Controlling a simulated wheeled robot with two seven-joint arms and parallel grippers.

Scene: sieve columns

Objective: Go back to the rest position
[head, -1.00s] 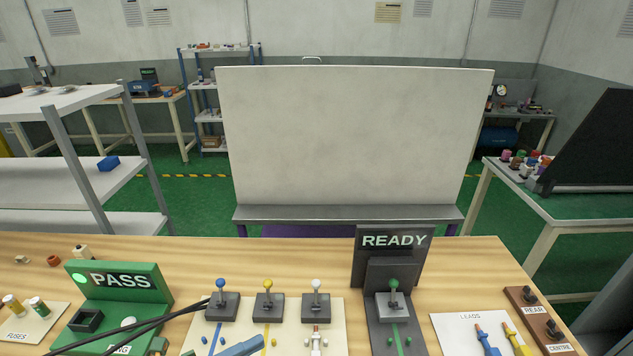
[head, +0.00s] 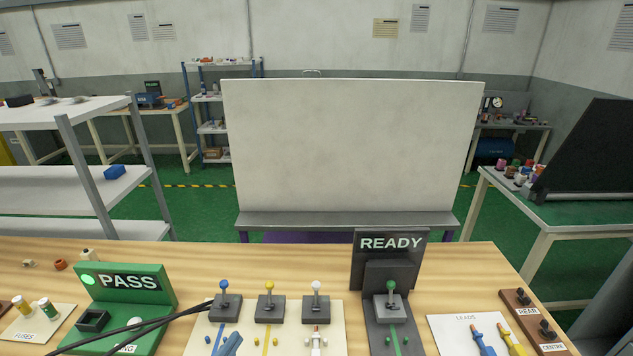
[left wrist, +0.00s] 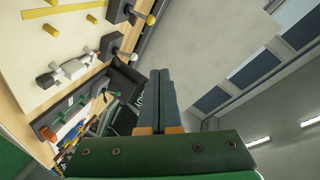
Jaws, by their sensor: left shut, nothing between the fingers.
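My left gripper (head: 228,345) shows only as blue-grey fingertips at the bottom edge of the head view, in front of the cream panel with the blue, yellow and white levers. In the left wrist view its two fingers (left wrist: 166,95) are pressed together with nothing between them. They point up in that picture, with the levers and panel off to the left. The rest of the left arm is hidden below the head view. My right gripper is in neither view.
A green PASS unit (head: 128,282) stands at left, with two thin dark lines crossing before it. A dark READY stand (head: 390,244) with a green-knobbed lever is right of the cream panel (head: 333,330). A LEADS card (head: 450,325) and REAR/CENTRE block (head: 524,305) lie at right.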

